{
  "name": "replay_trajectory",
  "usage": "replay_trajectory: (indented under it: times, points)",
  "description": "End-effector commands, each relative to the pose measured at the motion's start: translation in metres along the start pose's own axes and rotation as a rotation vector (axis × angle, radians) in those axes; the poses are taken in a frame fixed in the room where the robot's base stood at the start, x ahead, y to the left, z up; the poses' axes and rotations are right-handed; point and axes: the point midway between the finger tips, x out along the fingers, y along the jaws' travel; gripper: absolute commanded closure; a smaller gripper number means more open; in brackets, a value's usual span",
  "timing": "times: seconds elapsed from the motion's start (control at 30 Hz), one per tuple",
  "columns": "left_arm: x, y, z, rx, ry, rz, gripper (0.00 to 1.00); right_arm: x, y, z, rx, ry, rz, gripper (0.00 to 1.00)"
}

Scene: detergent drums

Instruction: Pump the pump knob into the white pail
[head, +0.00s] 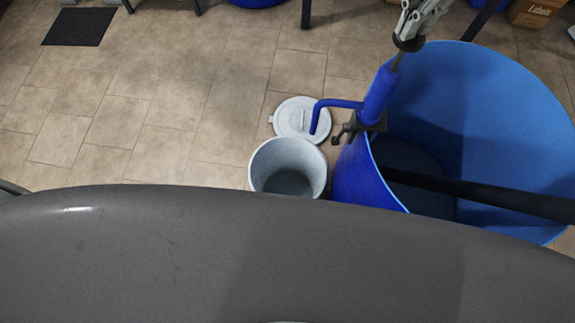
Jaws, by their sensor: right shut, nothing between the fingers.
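The blue pump (378,95) is mounted at the rim of a large open blue drum (480,90). Its bent blue spout (338,104) points left and down, above the area behind the white pail. The dark pump knob (408,43) sits on top of a thin rod above the pump body. My right gripper (409,30) is shut with nothing between its fingers, right at the top of the knob; whether it touches is hard to tell. The white pail (257,165) stands open on the floor left of the drum. My left gripper is not in view.
A white lid (290,112) lies on the floor behind the pail, partly behind the spout. A dark bar (480,190) crosses the drum. A dark mat (78,27) and a cardboard box (535,12) are farther back. The tiled floor on the left is clear.

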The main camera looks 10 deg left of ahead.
Motion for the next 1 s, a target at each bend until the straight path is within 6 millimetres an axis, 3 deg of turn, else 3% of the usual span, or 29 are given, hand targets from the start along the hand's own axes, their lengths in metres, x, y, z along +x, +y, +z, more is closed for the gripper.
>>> replay_trajectory:
  times: [0.7, 1.0]
  points:
    - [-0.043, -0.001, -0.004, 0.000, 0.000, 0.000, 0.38, -0.069, 0.000, 0.000, 0.000, 0.000, -0.001, 1.00]
    - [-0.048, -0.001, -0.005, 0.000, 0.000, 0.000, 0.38, -0.079, 0.000, 0.000, 0.001, -0.001, -0.001, 1.00]
